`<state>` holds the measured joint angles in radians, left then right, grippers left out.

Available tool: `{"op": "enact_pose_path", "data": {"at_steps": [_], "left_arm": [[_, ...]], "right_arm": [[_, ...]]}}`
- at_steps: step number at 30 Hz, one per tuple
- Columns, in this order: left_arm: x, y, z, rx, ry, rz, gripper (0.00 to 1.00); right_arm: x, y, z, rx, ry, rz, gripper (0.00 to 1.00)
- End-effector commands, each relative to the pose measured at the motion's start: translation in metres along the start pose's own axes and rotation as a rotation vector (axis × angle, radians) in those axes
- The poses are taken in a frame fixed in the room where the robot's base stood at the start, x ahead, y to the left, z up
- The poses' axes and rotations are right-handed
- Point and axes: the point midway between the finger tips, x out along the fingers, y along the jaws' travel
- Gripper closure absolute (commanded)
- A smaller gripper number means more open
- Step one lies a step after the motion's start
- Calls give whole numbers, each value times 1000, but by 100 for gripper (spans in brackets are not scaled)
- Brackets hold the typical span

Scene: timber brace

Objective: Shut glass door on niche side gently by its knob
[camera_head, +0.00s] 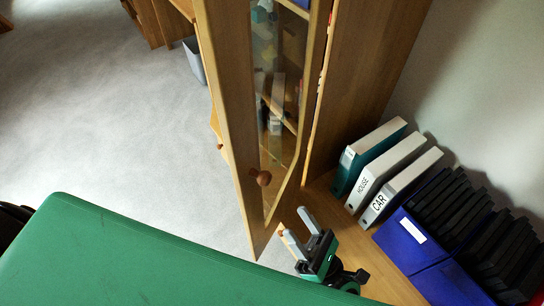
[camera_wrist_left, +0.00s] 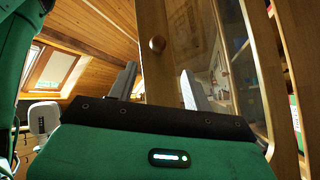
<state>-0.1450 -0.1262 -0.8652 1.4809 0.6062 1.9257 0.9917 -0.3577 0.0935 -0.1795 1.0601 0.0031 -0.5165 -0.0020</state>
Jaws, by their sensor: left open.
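The glass door (camera_head: 238,115) has a wooden frame and stands swung open from the wooden cabinet, seen from above in the head view. Its round brown knob (camera_head: 264,178) sits on the frame near the free edge. In the left wrist view the left gripper's fingers (camera_wrist_left: 157,88) stand spread before the door's frame and glass. My right gripper is not in view.
A wooden shelf (camera_head: 402,288) beside the door bears a teal binder (camera_head: 368,157), white binders (camera_head: 385,172) and blue boxes (camera_head: 420,235) with dark items. Shelves with small items show behind the glass. Grey carpet (camera_head: 110,110) is clear at the left.

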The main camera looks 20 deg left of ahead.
Motion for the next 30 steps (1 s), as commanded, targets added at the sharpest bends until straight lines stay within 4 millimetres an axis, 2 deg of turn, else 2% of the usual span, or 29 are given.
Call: {"op": "enact_pose_path", "data": {"at_steps": [2,5,8,15,21,25,30], "left_arm": [[6,1,1,0,0,0,50],[17,1,2,0,0,1,50],[32,1,2,1,-2,2,50],[87,2,3,2,-4,3,50],[120,1,3,3,-4,2,50],[132,0,2,4,-5,1,50],[137,0,0,4,-4,0,50]], "right_arm": [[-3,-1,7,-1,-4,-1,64],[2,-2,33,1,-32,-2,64],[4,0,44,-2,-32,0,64],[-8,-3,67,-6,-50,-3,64],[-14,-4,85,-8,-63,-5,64],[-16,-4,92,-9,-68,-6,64],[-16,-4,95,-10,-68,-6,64]]}}
